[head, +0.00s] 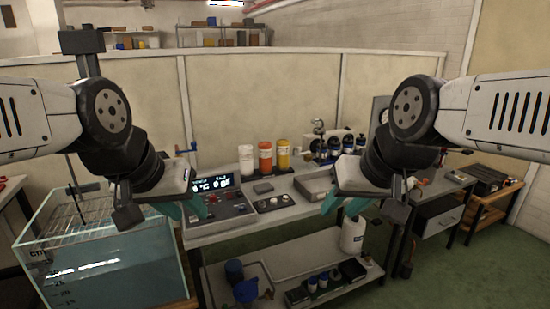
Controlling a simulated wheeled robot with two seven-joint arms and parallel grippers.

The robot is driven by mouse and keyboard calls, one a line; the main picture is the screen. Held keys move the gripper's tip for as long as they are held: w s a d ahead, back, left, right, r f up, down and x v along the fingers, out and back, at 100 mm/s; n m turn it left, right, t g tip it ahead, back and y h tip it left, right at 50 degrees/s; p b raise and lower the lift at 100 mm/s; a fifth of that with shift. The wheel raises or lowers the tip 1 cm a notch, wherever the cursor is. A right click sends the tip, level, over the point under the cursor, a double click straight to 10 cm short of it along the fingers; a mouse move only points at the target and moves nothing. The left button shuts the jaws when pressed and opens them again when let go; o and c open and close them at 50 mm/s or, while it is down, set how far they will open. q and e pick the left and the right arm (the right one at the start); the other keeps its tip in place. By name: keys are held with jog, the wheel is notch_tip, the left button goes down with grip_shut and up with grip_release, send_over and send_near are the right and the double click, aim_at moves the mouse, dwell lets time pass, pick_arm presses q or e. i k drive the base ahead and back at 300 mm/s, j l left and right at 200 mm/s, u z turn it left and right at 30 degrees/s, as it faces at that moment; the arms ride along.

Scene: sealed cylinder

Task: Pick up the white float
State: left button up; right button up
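A white upright cylinder (246,160), which looks like the white float, stands at the back of the workbench (258,214). It is at the left end of a row with an orange cylinder (265,158) and a yellow cylinder (283,155). My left gripper (184,208) has teal fingertips set apart and is empty, to the left of and nearer than the white cylinder. My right gripper (344,204) also has its teal fingertips apart and is empty, to the right of the row. Neither gripper touches the cylinders.
A glass water tank (110,275) with a wire rack (85,218) stands at left. A control panel with a display (212,185) and a grey tray (315,187) are on the bench. Dark bottles (335,146) stand at back right. A lower shelf holds a white jug (353,235).

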aim_at(245, 151)
jog(key=i+l, duration=0.1)
jog(key=i, duration=0.55)
jog(key=i+l+u, duration=0.15)
jog(key=i, duration=0.5)
jog(key=i+u, duration=0.1)
jog(key=u, duration=0.95)
